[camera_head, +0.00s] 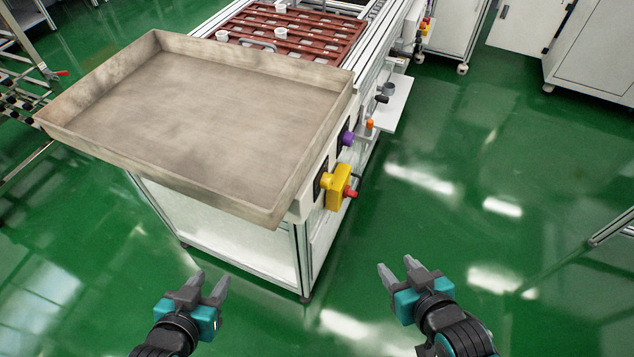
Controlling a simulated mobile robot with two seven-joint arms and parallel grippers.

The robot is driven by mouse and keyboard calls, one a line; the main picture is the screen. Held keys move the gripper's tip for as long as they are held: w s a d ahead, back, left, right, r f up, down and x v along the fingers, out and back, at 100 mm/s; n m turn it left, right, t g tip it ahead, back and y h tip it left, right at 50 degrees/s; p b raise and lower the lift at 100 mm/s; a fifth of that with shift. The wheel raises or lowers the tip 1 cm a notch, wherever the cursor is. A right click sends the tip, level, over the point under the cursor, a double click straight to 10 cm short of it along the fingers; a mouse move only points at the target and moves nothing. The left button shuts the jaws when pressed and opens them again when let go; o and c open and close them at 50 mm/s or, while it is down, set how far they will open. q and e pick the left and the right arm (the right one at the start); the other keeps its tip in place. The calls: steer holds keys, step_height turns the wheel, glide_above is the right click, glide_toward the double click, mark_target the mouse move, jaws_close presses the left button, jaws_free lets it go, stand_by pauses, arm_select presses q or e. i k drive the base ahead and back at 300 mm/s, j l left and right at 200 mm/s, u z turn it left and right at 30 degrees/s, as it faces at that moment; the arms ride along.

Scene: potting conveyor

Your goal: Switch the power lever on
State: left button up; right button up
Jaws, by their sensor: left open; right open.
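The conveyor's side panel carries several controls. A yellow box with a red button (349,191) is nearest, a purple knob (347,138) is just behind it, and a small orange part (369,125) and a black handle (383,99) are further back. I cannot tell for certain which one is the power lever or how it is set. My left gripper (210,282) is open and empty in front of the conveyor's near end. My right gripper (396,266) is open and empty over the floor, to the right of and nearer than the yellow box, touching nothing.
A large shallow metal tray (60,115) covers the conveyor's near end and overhangs it. Red-brown racks with small white pots (281,33) lie behind it. A small white shelf (393,112) juts out from the conveyor's right side. The green floor to the right (480,130) is clear.

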mark_target(347, 192)
steer(key=k+z, duration=0.25)
steer(key=z, duration=0.15)
steer(key=k, duration=0.3)
steer(key=i+l+u, duration=0.1)
steer(key=u, duration=0.5)
steer(key=i+l+u, duration=0.25)
steer(key=l, duration=0.2)
steer(key=l+u, duration=0.3)
steer(key=l, duration=0.15)
steer(key=i+l, duration=0.1)
steer(key=l, duration=0.6)
steer(key=i+l+u, duration=0.15)
steer(key=l, duration=1.3)
steer(key=i, duration=0.35)
